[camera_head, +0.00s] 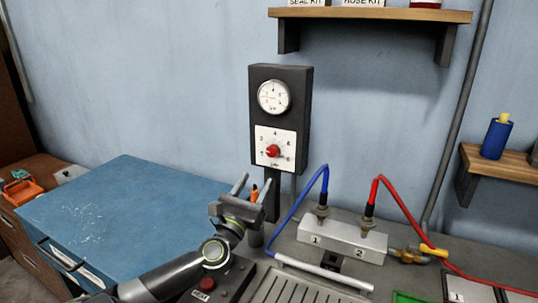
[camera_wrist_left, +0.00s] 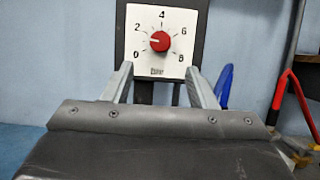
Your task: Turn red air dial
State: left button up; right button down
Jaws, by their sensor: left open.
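The red air dial (camera_head: 272,151) sits on a white plate with numbers, low on a dark upright panel (camera_head: 301,108). A round gauge (camera_head: 273,97) is above it on the same panel. In the left wrist view the red dial (camera_wrist_left: 160,41) is ahead, just above and between my fingers, with its light mark pointing left, between 0 and 2. My left gripper (camera_head: 253,188) is open and empty, in front of and below the dial, apart from it. Its two fingers (camera_wrist_left: 160,80) also show in the wrist view. My right gripper is not in view.
A grey manifold block (camera_head: 341,238) with blue (camera_head: 313,180) and red (camera_head: 397,200) hoses stands to the right. A blue cabinet (camera_head: 120,215) is at left. A box with a red button (camera_head: 208,283) lies below my arm. A wooden shelf (camera_head: 370,15) hangs above.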

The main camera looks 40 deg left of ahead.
aim_at(271, 154)
pick_arm(q)
jog(key=p+x, duration=0.2)
jog(key=x, duration=0.7)
jog(key=shift+w, duration=0.2)
jog(key=c, duration=1)
